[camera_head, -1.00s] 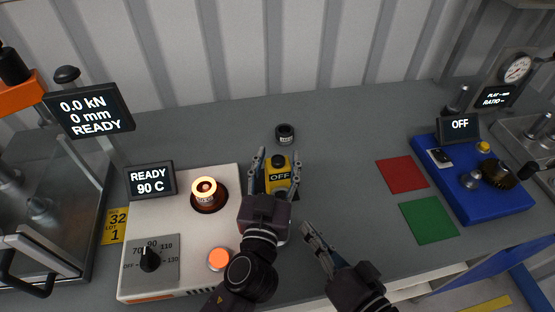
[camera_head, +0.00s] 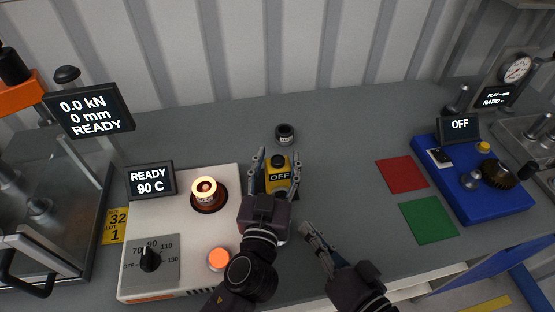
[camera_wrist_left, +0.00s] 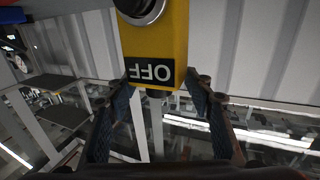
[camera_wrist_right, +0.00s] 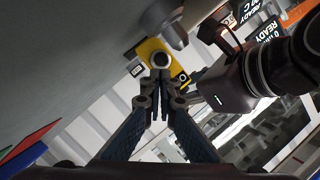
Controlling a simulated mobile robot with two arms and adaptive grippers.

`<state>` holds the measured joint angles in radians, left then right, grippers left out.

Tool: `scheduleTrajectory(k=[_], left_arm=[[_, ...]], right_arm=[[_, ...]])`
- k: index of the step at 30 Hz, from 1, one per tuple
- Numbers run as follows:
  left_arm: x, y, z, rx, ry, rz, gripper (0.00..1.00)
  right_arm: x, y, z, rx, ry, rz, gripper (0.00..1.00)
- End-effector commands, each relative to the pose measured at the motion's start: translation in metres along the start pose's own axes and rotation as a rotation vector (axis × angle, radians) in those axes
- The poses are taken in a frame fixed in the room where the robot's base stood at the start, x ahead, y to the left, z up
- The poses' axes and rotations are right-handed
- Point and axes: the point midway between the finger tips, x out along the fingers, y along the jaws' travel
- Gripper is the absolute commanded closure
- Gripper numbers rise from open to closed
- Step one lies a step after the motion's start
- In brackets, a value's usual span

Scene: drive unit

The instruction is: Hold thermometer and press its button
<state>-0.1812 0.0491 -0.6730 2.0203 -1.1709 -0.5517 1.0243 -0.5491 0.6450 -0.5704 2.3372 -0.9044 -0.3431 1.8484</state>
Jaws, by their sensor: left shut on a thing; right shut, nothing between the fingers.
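The yellow thermometer (camera_head: 278,182) has a small display reading OFF and a dark round knob-like part at its far end. My left gripper (camera_head: 276,172) is shut on it, one finger on each side. The left wrist view shows the thermometer (camera_wrist_left: 155,45) with its OFF label upside down between the fingertips. My right gripper (camera_head: 306,227) is shut and empty, to the right of and nearer than the thermometer. In the right wrist view the thermometer (camera_wrist_right: 152,52) lies beyond the closed fingertips (camera_wrist_right: 160,75); whether they touch it is unclear.
A heater unit (camera_head: 180,230) with a glowing ring (camera_head: 206,190) and READY 90 C display stands left. A dark ring-shaped part (camera_head: 285,133) stands behind the thermometer. Red (camera_head: 402,175) and green (camera_head: 429,220) mats and a blue fixture (camera_head: 470,195) lie right. The bench between is clear.

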Motion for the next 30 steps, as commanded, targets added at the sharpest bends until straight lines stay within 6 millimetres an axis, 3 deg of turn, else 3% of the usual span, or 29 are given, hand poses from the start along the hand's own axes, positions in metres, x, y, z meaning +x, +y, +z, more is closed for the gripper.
scheduleTrajectory(k=[8, 17, 30], left_arm=[[0.0, 0.0, 0.001, 0.001, -0.002, -0.001, 0.88], [0.0, 0.0, 0.001, 0.001, -0.002, -0.001, 0.88], [0.0, 0.0, 0.001, 0.001, -0.002, -0.001, 0.88]], right_arm=[[0.005, 0.014, -0.003, -0.124, -0.055, 0.045, 1.0], [0.008, 0.023, 0.006, -0.331, -0.197, 0.048, 1.0], [0.0, 0.003, 0.03, -0.593, -0.389, -0.114, 1.0]])
